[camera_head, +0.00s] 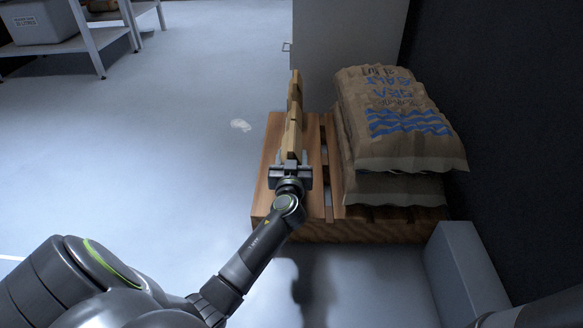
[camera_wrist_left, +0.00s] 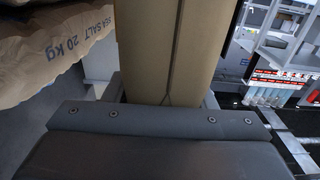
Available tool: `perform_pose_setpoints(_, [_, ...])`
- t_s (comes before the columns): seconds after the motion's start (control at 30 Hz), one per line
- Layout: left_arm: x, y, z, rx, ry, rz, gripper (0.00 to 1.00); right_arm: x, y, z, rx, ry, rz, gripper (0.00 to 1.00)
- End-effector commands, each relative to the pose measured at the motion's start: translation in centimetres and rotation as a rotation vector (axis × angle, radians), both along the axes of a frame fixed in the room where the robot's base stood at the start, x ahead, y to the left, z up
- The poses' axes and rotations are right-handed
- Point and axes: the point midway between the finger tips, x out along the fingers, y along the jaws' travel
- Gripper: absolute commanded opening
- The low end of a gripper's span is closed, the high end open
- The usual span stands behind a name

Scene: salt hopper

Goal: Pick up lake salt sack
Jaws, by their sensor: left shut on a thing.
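My left gripper (camera_head: 290,168) is shut on a tan sack (camera_head: 293,112), seen nearly edge-on as a narrow upright shape over the left part of the wooden pallet. In the left wrist view the tan sack (camera_wrist_left: 168,45) rises from between the jaws, with a dark seam line down its face. No print shows on it, so I cannot tell whether it is the lake salt sack. I cannot tell whether it touches the pallet. My right gripper is out of view.
Stacked brown sea salt sacks (camera_head: 397,120) with blue print lie on the right of the wooden pallet (camera_head: 335,230). A grey cabinet (camera_head: 345,45) stands behind, a dark wall (camera_head: 510,110) at right. A grey block (camera_head: 465,275) sits in front.

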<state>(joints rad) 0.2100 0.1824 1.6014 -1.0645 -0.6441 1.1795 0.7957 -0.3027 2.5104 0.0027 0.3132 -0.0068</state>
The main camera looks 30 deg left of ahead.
Motion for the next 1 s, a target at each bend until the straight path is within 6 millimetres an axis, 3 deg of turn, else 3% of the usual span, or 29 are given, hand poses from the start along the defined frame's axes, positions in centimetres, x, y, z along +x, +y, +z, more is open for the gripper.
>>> perform_pose_setpoints(0.37, [0.1,-0.1,3.1,0.006,-0.012,-0.003,0.00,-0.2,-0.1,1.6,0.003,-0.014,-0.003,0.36])
perform_pose_setpoints(0.7, [0.2,-0.1,9.0,0.006,-0.016,-0.003,0.00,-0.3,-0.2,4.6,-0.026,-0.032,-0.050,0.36])
perform_pose_setpoints(1.0, [0.1,-0.1,9.9,0.006,-0.014,-0.003,0.00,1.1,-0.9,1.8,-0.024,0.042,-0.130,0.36])
